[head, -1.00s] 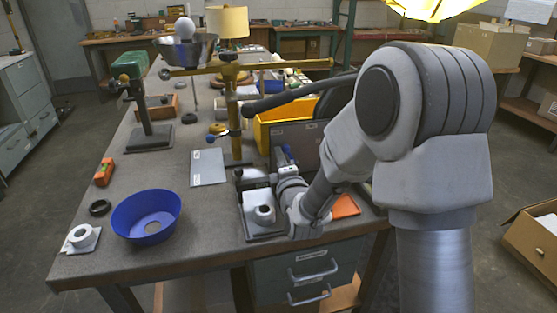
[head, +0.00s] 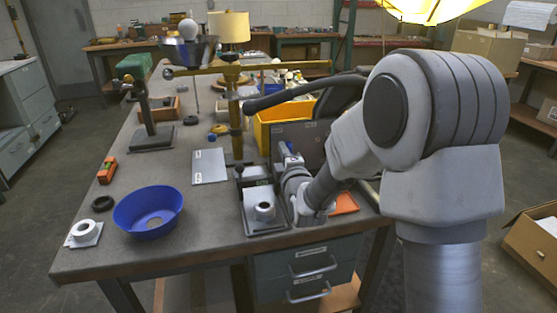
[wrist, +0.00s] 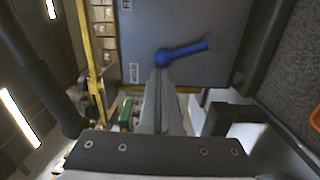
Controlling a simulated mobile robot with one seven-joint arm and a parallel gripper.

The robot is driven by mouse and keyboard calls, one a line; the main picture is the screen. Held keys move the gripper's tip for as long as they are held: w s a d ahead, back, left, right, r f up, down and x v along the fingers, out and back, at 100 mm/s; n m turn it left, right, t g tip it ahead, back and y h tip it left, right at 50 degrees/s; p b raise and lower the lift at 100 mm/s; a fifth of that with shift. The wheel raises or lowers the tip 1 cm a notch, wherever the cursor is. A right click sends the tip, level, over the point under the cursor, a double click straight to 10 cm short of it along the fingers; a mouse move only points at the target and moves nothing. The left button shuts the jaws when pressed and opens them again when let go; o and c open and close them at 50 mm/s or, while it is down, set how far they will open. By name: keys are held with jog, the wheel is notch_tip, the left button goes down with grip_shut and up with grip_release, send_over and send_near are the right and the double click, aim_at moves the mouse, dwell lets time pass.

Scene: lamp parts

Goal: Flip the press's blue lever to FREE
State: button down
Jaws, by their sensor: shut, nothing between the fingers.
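The blue lever (wrist: 185,51) shows in the wrist view on a grey panel (wrist: 190,15). Its round blue knob is at the left end, and its other end meets a grey disc. A HOLD label (wrist: 134,72) lies left of the knob, and a partly cut-off label starting with F (wrist: 126,5) is further up. The lever slants toward the HOLD side. My gripper (wrist: 161,72) is shut and empty, its tips right at the knob; I cannot tell whether they touch. In the head view my wrist hides most of the lever area beside the dark panel (head: 300,135).
A fixture with a white ring (head: 264,211) stands left of my wrist. A yellow bin (head: 268,132) is behind the panel. A blue bowl (head: 148,212), a grey plate (head: 209,166) and an orange block (head: 107,170) lie on the table to the left.

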jog(key=d+m+b, duration=0.2)
jog(key=m, duration=0.1)
jog(key=d+r+m+b, duration=0.1)
jog(key=b, duration=0.1)
jog(key=shift+w, duration=0.4)
jog(key=shift+w+d+r+m+g+b, duration=0.15)
jog(key=shift+d+m+b, duration=0.3)
jog(key=shift+m, duration=0.35)
jog(key=shift+w+d+f+m+g+b, duration=0.1)
jog(key=shift+d+m+b, duration=0.3)
jog(key=shift+m, duration=0.4)
jog(key=shift+w+d+r+m+g+b, duration=0.15)
jog(key=shift+d+m+b, duration=0.3)
jog(key=shift+m, duration=0.35)
jog(key=shift+f, duration=0.1)
